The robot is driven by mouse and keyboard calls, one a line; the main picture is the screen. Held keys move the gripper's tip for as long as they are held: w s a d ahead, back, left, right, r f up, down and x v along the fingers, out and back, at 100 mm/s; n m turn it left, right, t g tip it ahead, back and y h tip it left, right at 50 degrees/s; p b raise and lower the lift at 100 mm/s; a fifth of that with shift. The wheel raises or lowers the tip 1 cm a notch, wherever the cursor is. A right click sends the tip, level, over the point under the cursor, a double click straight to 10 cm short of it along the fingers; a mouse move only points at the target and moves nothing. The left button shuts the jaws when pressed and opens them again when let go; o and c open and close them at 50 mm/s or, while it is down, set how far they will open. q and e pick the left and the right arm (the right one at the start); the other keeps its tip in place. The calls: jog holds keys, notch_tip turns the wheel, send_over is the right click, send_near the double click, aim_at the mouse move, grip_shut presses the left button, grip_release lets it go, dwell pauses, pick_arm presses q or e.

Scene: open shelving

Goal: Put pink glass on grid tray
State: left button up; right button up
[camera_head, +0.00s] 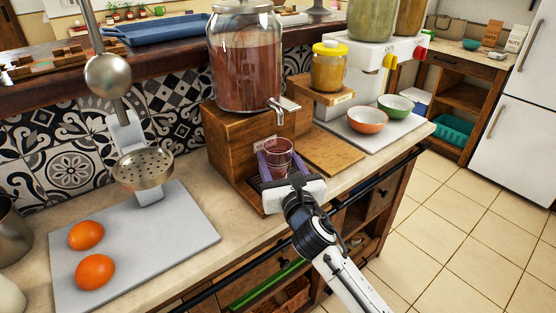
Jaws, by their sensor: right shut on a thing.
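The pink glass (279,152) is a small clear pinkish tumbler standing upright below the tap of the large drink dispenser (246,65). My right gripper (277,172) comes in from the lower right and is shut on the glass. It hides the lower part of the glass, so I cannot tell whether its base touches the tray. The grid tray (250,194) is a dark slatted tray in front of the dispenser's wooden stand, mostly hidden behind the glass and gripper. My left gripper is not in view.
A metal tap (281,106) sticks out just above the glass. A wooden board (331,152) lies to the right, with orange (367,121) and green (396,106) bowls beyond. A grey board (160,240) with two oranges (95,271) lies on the left.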

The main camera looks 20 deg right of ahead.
jog(key=o, duration=1.3)
jog(key=shift+f, duration=0.15)
jog(key=shift+s, duration=0.2)
jog(key=s, duration=1.1)
jog(key=shift+s+a+r, duration=0.2)
jog(key=shift+s+a, duration=0.1)
